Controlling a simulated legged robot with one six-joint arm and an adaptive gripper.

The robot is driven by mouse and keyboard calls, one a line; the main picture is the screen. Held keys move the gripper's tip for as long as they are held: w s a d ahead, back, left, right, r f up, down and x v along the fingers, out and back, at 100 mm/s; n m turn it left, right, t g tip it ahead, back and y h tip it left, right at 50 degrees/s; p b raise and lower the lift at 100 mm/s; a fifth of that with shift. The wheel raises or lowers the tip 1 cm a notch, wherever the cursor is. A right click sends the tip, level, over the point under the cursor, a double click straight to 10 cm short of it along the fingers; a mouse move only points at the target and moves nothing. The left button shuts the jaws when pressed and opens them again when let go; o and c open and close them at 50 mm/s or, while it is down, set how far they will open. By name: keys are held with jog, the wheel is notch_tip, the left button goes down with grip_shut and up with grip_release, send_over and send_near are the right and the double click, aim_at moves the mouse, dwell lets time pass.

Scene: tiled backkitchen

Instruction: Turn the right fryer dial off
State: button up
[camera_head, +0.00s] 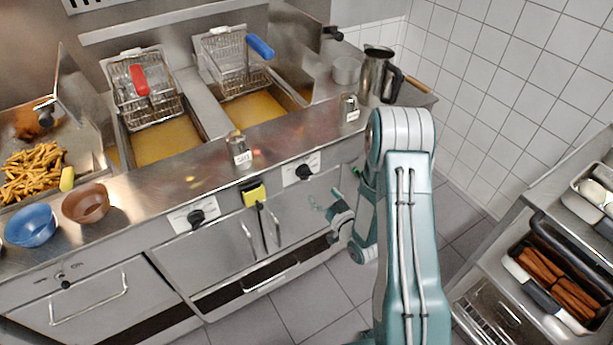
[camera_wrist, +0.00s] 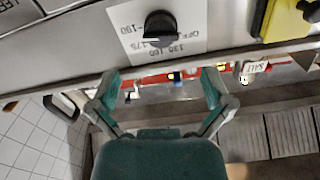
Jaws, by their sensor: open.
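The right fryer dial (camera_head: 304,171) is a black knob on a white, number-marked plate on the fryer front. In the wrist view the dial (camera_wrist: 159,28) is at upper centre, ahead of the fingertips. Its plate appears upside down; I cannot tell the exact setting. My gripper (camera_head: 337,212) is in front of the fryer, lower and to the right of the dial in the head view. In the wrist view its two green fingers (camera_wrist: 160,88) are spread apart with nothing held between them, and do not touch the dial.
The left fryer dial (camera_head: 196,217) is further left. A yellow-and-black item (camera_head: 254,194) hangs between the dials. Door handles stick out below. Two fry baskets (camera_head: 143,95) and a salt shaker (camera_head: 240,150) are above. A shelf rack (camera_head: 560,215) stands right; open floor lies between.

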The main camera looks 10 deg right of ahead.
aim_at(306, 176)
jog(key=x, duration=0.8)
jog(key=shift+w+a, duration=0.15)
jog(key=shift+w, duration=0.15)
jog(key=c, duration=1.2)
